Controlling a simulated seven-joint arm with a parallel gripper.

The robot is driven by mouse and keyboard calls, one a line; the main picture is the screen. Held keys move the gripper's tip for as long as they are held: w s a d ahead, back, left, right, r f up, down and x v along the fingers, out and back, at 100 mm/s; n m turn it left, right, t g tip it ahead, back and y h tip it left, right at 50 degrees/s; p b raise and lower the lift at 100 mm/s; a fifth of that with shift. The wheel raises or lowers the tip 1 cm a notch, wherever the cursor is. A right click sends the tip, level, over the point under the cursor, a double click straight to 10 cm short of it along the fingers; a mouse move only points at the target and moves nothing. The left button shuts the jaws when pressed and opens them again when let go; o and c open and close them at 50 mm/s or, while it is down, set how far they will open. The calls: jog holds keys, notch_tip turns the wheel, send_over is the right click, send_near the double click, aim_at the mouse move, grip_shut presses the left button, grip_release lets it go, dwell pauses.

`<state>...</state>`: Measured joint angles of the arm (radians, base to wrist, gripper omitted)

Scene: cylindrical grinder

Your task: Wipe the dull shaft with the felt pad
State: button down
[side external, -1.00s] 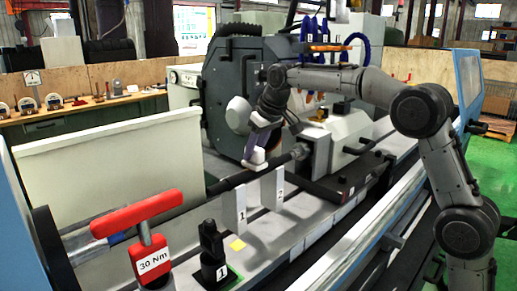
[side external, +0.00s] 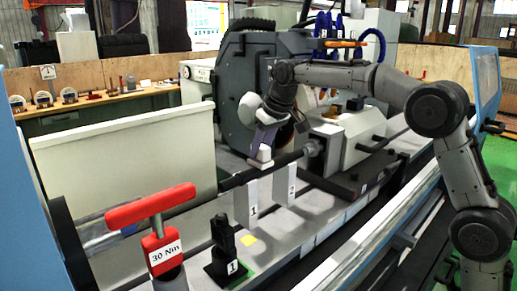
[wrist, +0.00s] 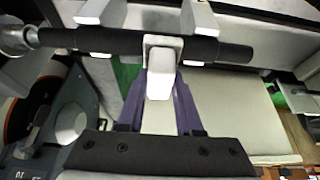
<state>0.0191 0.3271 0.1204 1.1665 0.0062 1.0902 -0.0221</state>
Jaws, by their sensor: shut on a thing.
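The dark shaft (side external: 234,180) runs level across the grinder; in the wrist view the shaft (wrist: 110,42) lies crosswise near the top. My gripper (side external: 265,147) is above it, pointing down, with purple fingers. It is shut on the pale felt pad (side external: 261,160). In the wrist view the felt pad (wrist: 161,83) sits between the fingers, and its far end overlaps the middle of the shaft. The pad appears at the shaft's upper side; firm contact cannot be told. The pad and fingers hide part of the shaft.
A red-handled 30 Nm tool (side external: 150,207) and a black fixture (side external: 223,243) are at the front. The grinding wheel housing (side external: 245,85) is close behind my gripper.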

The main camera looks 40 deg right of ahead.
jog(key=shift+d+r, duration=0.15)
jog(key=shift+d, duration=2.35)
jog(key=shift+a+f, duration=0.15)
jog(key=shift+a, duration=1.4)
jog(key=shift+a+f, duration=0.1)
jog(key=shift+a, duration=1.4)
jog(key=shift+r, duration=4.1)
